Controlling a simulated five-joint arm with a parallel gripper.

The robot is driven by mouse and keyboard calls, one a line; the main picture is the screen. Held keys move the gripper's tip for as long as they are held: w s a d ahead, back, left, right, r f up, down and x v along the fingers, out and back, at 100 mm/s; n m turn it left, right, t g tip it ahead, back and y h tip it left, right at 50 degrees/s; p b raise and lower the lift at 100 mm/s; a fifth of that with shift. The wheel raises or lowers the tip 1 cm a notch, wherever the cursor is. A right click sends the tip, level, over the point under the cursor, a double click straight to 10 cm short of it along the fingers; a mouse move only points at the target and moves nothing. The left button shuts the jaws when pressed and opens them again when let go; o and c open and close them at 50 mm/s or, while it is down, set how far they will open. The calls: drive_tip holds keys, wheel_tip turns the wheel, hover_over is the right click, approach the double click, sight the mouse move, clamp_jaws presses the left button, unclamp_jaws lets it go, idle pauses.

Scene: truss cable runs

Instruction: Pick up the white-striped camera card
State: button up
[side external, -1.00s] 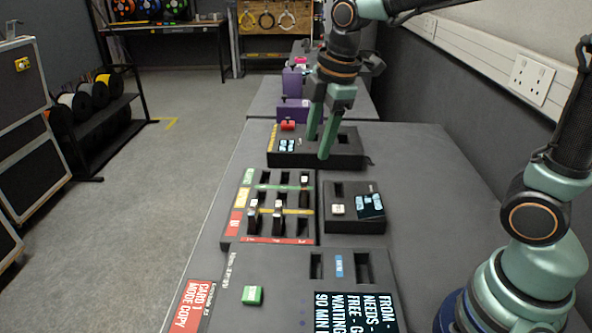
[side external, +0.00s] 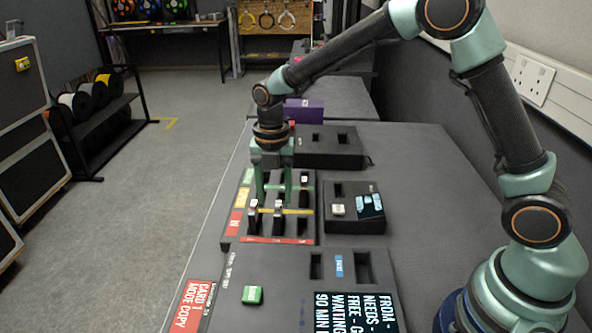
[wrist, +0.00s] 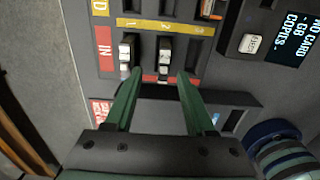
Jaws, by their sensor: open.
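The card rack (side external: 241,178) has green, yellow and red label rows. Two dark cards with pale tops stand upright in its red row: a left card (side external: 253,217) and a middle card (side external: 278,218). In the wrist view the left card (wrist: 125,52) and the middle card (wrist: 165,58) both show white marks; which one is the white-striped card I cannot tell for sure. A third card (side external: 304,183) stands at the rack's right side. My gripper (side external: 275,198) is open and empty over the rack; in the wrist view its fingertips (wrist: 159,76) point towards the middle card.
A small box with a screen (side external: 370,205) and a white button (side external: 338,209) sits right of the rack. In front is a panel with a green button (side external: 252,294) and two slots. A dark slotted block (side external: 330,147) and a purple box (side external: 304,111) stand behind.

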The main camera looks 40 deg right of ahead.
sight(278, 205)
drive_tip(key=shift+s+d+f, duration=0.1)
drive_tip(key=shift+d+f, duration=0.05)
drive_tip(key=shift+f, duration=1.45)
drive_tip(key=shift+d+f, duration=0.15)
drive_tip(key=shift+f, duration=1.45)
clamp_jaws()
